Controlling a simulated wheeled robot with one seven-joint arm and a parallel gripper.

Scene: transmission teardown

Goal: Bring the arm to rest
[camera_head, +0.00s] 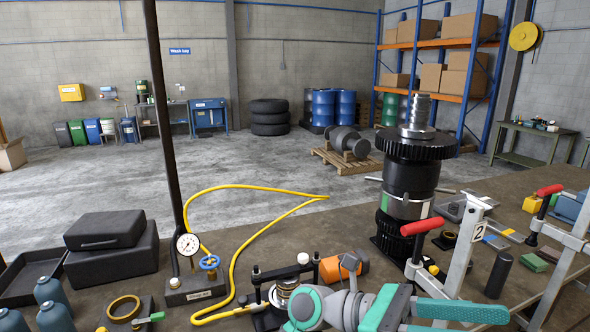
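My arm, in grey and teal, lies low across the bottom of the head view, over the front of the workbench (330,228). My gripper (488,321) is at its right end, with long teal fingers pointing right. The lower finger is partly cut off by the picture's bottom edge, so its opening is unclear. I see nothing held in the visible part. The black transmission stack (408,190) stands upright behind the gripper, with a large gear (415,145) and stepped shaft on top.
A red-handled clamp (458,250) stands between gripper and stack, with another clamp (562,255) farther right. A small press (284,290) and an orange part (342,266) are beside the arm. A gauge stand (190,270), yellow hose (236,250) and black cases (112,245) are left.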

